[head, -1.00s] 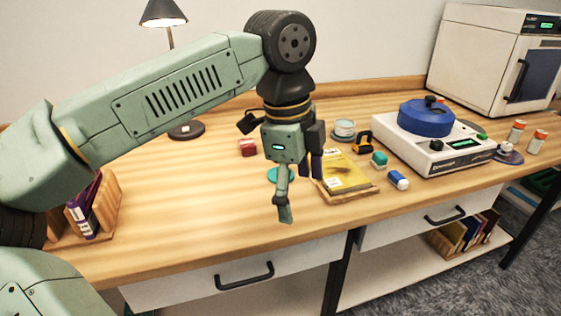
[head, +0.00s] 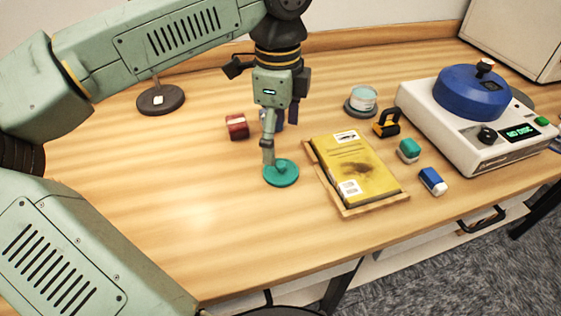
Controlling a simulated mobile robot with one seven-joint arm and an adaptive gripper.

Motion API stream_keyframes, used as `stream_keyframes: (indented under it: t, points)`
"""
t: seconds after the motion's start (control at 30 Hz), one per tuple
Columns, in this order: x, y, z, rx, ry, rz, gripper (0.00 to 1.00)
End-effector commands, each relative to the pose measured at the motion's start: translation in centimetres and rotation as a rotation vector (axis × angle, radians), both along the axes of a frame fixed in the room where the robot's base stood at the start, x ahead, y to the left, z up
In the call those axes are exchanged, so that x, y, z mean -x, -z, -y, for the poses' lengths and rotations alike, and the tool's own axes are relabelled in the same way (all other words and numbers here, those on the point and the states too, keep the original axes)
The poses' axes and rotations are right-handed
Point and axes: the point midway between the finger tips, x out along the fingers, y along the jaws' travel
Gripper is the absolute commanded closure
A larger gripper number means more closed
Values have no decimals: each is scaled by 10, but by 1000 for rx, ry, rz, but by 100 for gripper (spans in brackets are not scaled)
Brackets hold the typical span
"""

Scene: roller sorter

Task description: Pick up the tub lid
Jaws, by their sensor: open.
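The tub lid is a teal disc with a small raised knob (head: 287,177), lying flat on the wooden table left of the yellow book. My gripper (head: 279,142) is open and points down over the lid. Its green finger overlaps the lid's far left edge in the picture; I cannot tell whether it touches. Its darker finger is partly hidden behind the gripper body. Nothing shows between the fingers. A small tub with a pale teal top (head: 363,97) stands on a dark round base farther back.
The yellow book (head: 357,168) lies on a wooden tray close right of the lid. A red block (head: 237,127) and a blue item lie behind the gripper. A white device with a blue top (head: 470,95) stands at right. The table's front left is clear.

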Motion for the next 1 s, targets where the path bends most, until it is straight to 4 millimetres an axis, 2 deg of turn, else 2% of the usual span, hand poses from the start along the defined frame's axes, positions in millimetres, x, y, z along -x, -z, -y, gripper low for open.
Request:
stream_keyframes:
  t: [0.1,0.27,0.6,0.87,1.0]
  points:
    - [0,14,0,1,1,-1,16]
    - [1,24,1,3,2,-1,16]
    - [3,68,2,1,0,0,16]
    - [2,72,2,1,0,1,16]
    - [2,72,2,1,0,1,25]
